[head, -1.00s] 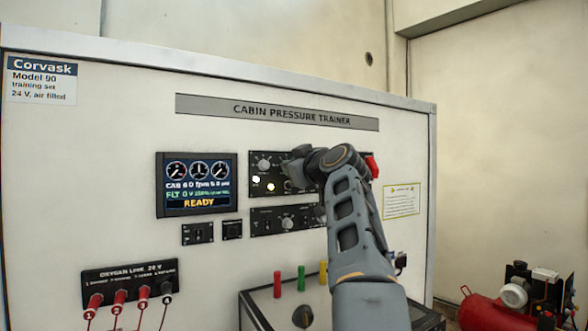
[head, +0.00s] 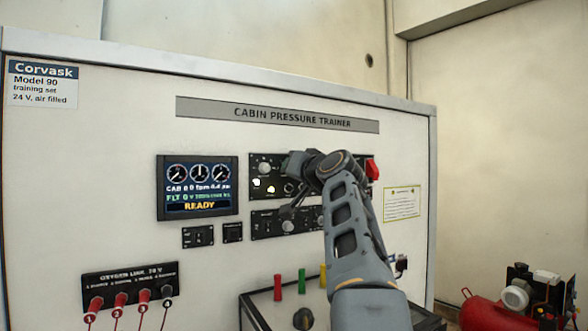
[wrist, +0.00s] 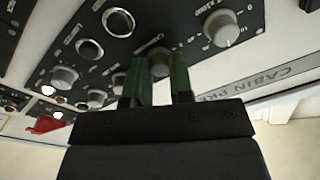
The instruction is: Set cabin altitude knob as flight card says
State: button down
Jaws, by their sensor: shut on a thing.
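My gripper (wrist: 158,80) has its two green fingers on either side of a small grey knob (wrist: 160,62) in the wrist view and is shut on it. In the head view my gripper (head: 293,164) is at the upper black panel (head: 254,172), just right of that panel's left-hand knob (head: 264,167). It hides the held knob there, and my arm covers the panel's right part. I cannot read the held knob's label or setting. The display (head: 198,186) shows READY. A yellow-bordered card (head: 402,203) is on the board's right side; its text is too small to read.
In the wrist view another grey knob (wrist: 222,28) is to the right of my fingers, with more knobs (wrist: 64,77) to the left. A red switch guard (head: 372,169) is at the upper panel's right end. The lower panel (head: 262,224) is beneath; colored handles (head: 301,279) stand below.

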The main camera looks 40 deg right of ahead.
jog(key=shift+m, duration=1)
jog(key=c, duration=1)
grip_release()
jog(key=s+a+b, duration=0.2)
jog(key=s+b, duration=0.3)
jog(key=s, duration=0.8)
jog(key=shift+s+f, duration=0.35)
jog(key=shift+f, duration=0.05)
